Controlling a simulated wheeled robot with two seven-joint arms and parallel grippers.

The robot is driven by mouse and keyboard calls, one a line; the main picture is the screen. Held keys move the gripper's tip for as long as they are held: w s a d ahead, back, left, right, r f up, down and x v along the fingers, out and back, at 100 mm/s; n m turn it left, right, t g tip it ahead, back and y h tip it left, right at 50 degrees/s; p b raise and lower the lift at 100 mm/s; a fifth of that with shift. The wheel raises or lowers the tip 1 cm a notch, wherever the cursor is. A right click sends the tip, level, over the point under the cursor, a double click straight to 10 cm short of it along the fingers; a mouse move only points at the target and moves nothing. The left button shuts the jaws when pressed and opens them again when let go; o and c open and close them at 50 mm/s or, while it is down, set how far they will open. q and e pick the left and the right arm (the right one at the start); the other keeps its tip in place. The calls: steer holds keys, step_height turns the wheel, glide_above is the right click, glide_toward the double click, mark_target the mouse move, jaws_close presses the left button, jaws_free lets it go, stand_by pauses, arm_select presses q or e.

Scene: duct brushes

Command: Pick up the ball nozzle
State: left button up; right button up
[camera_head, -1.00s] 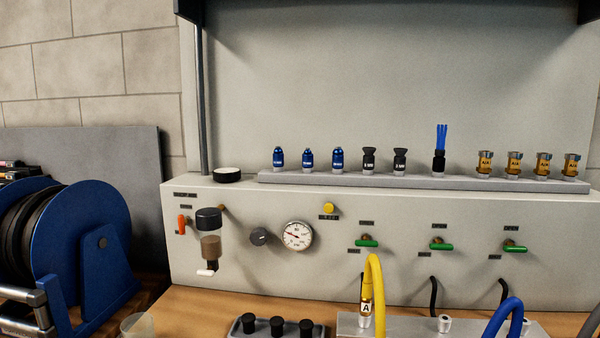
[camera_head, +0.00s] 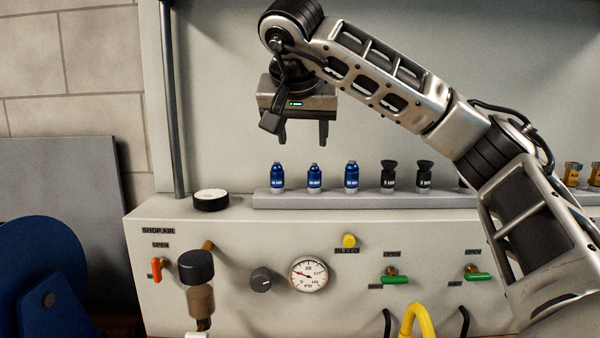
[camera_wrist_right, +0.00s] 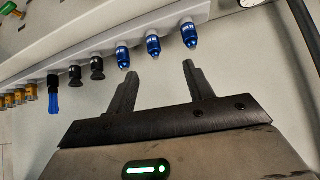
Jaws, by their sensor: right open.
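Three blue nozzles stand upright in a row on the grey rack: a left one (camera_head: 278,178), a middle one (camera_head: 314,178) and a right one (camera_head: 351,176). Their labels are too small to read, so I cannot tell which is the ball nozzle. My right gripper (camera_head: 303,142) is open and empty, fingers pointing down, above the left and middle blue nozzles. In the right wrist view the open fingers (camera_wrist_right: 160,70) point towards the blue nozzles, with the middle one (camera_wrist_right: 153,45) roughly between them and apart from them. My left gripper is not in view.
Two black nozzles (camera_head: 388,177) stand just right of the blue ones on the rack (camera_head: 300,201). A blue-bristled brush (camera_wrist_right: 52,104) and brass fittings (camera_wrist_right: 29,93) are farther along. A round black-rimmed disc (camera_head: 211,200) sits left of the rack. My right arm hides part of the rack.

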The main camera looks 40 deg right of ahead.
steer(key=d+r, duration=0.1)
steer(key=b, duration=0.2)
glide_toward(314, 168)
step_height(314, 168, down, 2)
steer(key=d, duration=0.1)
steer(key=shift+h, duration=0.4)
steer(key=x, duration=0.4)
steer(key=shift+w+r, duration=0.3)
steer(key=shift+w, duration=0.05)
steer(key=x, duration=0.5)
steer(key=shift+w+a+f, duration=0.15)
steer(key=shift+f, duration=0.1)
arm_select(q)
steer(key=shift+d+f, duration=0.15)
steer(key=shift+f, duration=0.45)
arm_select(e)
steer(key=shift+f, duration=0.15)
steer(key=c, duration=0.8)
steer(key=shift+w, duration=0.1)
steer(key=shift+c, duration=1.3)
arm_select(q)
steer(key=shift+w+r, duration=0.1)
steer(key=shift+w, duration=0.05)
